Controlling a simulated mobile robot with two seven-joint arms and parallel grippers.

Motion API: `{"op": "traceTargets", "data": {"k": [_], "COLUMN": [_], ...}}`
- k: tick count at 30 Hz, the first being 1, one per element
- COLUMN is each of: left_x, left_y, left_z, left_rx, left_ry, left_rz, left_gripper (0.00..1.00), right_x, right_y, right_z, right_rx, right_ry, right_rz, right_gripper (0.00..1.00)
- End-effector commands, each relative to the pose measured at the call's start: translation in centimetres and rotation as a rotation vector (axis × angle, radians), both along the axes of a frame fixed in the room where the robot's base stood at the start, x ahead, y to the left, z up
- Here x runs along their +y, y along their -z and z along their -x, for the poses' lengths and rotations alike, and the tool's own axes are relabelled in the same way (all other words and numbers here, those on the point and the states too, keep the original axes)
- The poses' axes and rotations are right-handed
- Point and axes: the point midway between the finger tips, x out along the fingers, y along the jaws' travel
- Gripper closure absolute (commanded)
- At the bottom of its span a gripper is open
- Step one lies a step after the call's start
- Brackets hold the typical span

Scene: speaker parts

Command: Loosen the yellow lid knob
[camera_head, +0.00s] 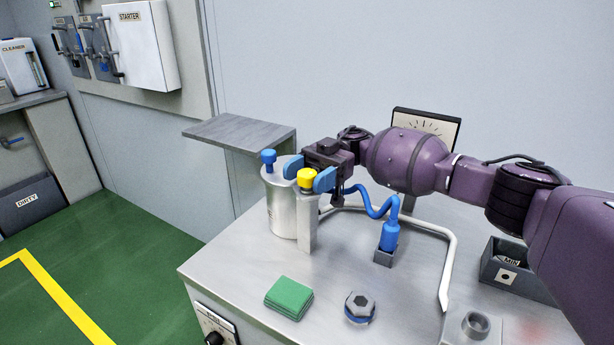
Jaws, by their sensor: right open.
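The yellow lid knob (306,178) sits on top of a narrow grey upright part (307,222) beside a silver canister (281,205). My right gripper (309,173) reaches in from the right. Its two blue fingertips stand on either side of the yellow knob, open; whether they touch it I cannot tell. A blue knob (268,158) rises at the canister's left top, just left of the fingertips. The canister's top is partly hidden by my gripper. My left gripper is not in view.
A grey shelf (240,131) is behind.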

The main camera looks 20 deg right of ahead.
Motion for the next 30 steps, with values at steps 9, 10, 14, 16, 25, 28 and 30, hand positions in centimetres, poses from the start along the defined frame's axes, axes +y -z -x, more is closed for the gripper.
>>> {"op": "traceTargets", "data": {"k": [9, 10, 14, 16, 25, 28, 30], "left_x": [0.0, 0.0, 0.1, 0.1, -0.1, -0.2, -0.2], "left_y": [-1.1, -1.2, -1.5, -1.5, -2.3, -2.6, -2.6], "left_z": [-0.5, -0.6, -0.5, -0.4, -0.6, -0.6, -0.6], "left_rx": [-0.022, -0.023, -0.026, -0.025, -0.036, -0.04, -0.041], "left_ry": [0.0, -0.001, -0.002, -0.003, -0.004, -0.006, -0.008], "left_rz": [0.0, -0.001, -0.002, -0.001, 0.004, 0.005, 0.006], "left_gripper": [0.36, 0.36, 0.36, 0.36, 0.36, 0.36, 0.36], "right_x": [0.0, 0.0, 0.0, 0.0, 0.0, 0.0, 0.0], "right_y": [-4.8, -5.4, -8.0, -9.4, -15.2, -17.0, -17.9], "right_z": [0.1, 0.1, 0.1, 0.1, 0.1, 0.1, 0.1], "right_rx": [-0.009, -0.009, -0.009, -0.008, -0.006, -0.006, -0.004], "right_ry": [0.0, 0.0, 0.0, -0.001, 0.0, -0.001, -0.001], "right_rz": [-0.001, -0.001, -0.001, -0.001, -0.002, 0.0, 0.0], "right_gripper": [0.35, 0.35, 0.35, 0.35, 0.35, 0.35, 0.35]}}
